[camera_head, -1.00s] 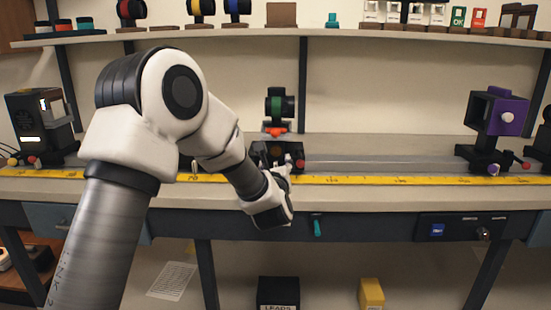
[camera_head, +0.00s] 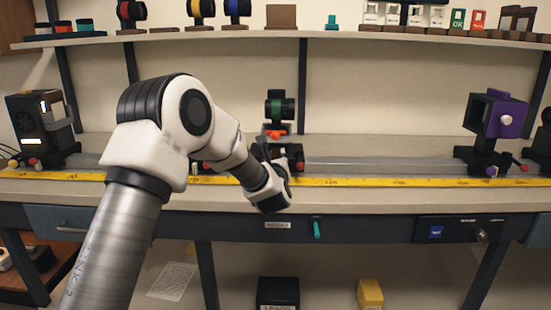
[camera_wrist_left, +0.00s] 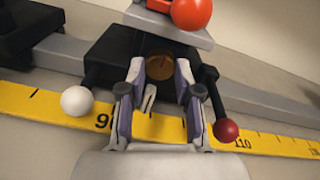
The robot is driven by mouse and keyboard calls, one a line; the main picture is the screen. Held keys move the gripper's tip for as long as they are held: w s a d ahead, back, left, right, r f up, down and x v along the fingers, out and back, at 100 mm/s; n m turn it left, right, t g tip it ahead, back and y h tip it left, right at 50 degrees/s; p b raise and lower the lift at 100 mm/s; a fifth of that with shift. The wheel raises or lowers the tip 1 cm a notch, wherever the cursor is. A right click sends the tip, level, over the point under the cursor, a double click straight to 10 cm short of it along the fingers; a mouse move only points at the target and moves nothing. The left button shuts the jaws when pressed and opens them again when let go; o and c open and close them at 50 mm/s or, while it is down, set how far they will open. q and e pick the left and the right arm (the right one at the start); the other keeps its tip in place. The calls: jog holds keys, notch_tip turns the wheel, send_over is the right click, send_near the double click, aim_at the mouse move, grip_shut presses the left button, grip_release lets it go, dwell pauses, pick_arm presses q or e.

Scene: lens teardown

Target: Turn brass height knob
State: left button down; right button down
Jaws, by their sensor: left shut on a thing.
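The brass height knob (camera_wrist_left: 160,66) is a round brown-gold disc on the front of a black carriage (camera_wrist_left: 112,62) on the rail. My left gripper (camera_wrist_left: 163,74) has one finger on each side of the knob and is shut on it. In the head view my left gripper (camera_head: 279,170) reaches the carriage from the front, and the wrist hides the knob there. A holder with a green-banded lens (camera_head: 280,108) stands above the carriage. My right gripper is in neither view.
A white-ball lever (camera_wrist_left: 76,100) and a red-ball lever (camera_wrist_left: 226,130) flank the fingers. A yellow ruler (camera_head: 350,182) runs along the bench front. A purple-sided holder (camera_head: 506,118) stands right, a black lamp box (camera_head: 40,125) left. The rail between carriage and purple-sided holder is clear.

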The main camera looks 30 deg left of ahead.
pick_arm(q)
jog(key=shift+m, duration=0.4)
jog(key=shift+m+b, duration=0.75)
jog(key=shift+m, duration=0.45)
jog(key=shift+m+b, duration=0.3)
jog(key=shift+m, duration=2)
jog(key=c, duration=0.8)
grip_release()
